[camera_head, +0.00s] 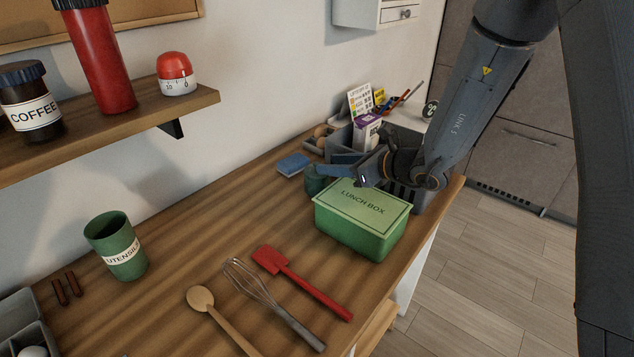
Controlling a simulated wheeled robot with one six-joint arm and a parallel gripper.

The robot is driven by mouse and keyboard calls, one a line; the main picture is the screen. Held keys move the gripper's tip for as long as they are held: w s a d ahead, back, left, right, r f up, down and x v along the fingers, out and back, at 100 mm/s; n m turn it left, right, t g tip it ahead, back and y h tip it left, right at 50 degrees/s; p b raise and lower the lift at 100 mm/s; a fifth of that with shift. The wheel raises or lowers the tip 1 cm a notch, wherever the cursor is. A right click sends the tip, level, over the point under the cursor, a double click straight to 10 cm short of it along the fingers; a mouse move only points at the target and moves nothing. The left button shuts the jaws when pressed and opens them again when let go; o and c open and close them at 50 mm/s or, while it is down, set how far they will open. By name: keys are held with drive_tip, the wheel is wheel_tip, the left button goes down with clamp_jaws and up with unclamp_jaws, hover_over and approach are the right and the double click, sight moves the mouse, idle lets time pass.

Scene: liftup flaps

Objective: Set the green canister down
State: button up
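A dark green rounded object (315,181), which looks like the green canister, shows behind the left end of the green lunch box (362,219). Its lower part is partly hidden by the box, so I cannot tell whether it touches the counter. My gripper (332,168) is at the end of the arm reaching in from the upper right, its dark fingers pointing left at the green object. The fingertips overlap the object in the picture. Whether they are closed around it is not clear. A green utensils cup (117,247) stands upright and empty-looking at the left, well away from my gripper.
A wooden spoon (203,302), whisk (262,293) and red spatula (300,281) lie on the wooden counter (190,235). A blue sponge (293,164) lies near the wall. A shelf (120,125) with jars overhangs the left. Counter between cup and sponge is clear.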

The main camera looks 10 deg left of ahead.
sight(317, 181)
drive_tip(key=shift+p+x, duration=0.8)
drive_tip(key=shift+x, duration=1.4)
drive_tip(key=shift+w, duration=0.1)
clamp_jaws()
